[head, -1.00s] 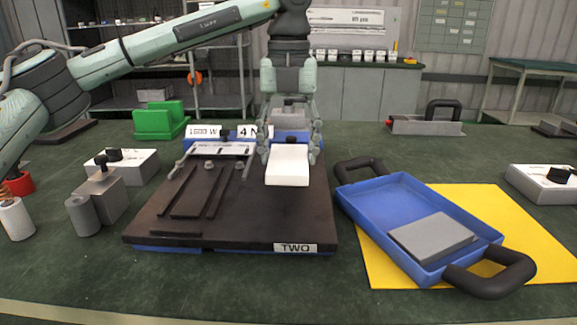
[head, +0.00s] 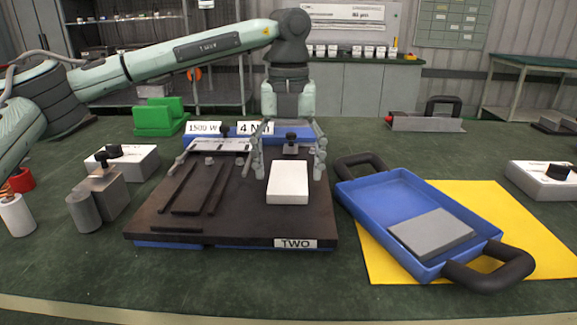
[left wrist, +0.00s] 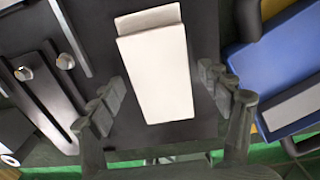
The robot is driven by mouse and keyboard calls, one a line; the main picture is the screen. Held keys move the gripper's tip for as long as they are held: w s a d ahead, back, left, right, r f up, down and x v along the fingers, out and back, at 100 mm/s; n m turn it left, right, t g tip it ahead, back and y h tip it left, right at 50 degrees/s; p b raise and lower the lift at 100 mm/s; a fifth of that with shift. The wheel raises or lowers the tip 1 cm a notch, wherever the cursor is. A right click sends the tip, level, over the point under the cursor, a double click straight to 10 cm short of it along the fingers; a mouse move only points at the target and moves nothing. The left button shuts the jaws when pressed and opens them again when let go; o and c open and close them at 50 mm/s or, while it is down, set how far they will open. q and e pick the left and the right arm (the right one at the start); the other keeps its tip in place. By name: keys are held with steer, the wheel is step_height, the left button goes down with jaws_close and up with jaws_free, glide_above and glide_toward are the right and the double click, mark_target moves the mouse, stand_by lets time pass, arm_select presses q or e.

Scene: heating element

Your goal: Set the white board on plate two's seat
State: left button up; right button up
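The white board (head: 288,184) lies on the right half of the dark plate two (head: 250,222), whose front label reads TWO. In the left wrist view the white board (left wrist: 158,75) is a long block with a cream strip at its far end; I cannot tell whether that is its edge or something under it. My left gripper (head: 290,173) is above the board with its fingers spread. Both fingers stand apart from the board's sides in the left wrist view (left wrist: 163,85). The seat is not clearly visible and seems covered by the board. My right gripper is not in view.
A blue tray (head: 375,200) with black handles and a grey slab (head: 432,234) stands at the right on a yellow mat (head: 535,232). Grey blocks and a white box (head: 135,164) stand left of the plate. A green holder (head: 160,120) is behind. The front table strip is clear.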

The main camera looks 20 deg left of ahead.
mark_target(289, 173)
arm_select(q)
steer(key=shift+r, duration=0.3)
step_height(289, 173, up, 3)
steer(key=shift+f, duration=0.2)
step_height(289, 173, up, 9)
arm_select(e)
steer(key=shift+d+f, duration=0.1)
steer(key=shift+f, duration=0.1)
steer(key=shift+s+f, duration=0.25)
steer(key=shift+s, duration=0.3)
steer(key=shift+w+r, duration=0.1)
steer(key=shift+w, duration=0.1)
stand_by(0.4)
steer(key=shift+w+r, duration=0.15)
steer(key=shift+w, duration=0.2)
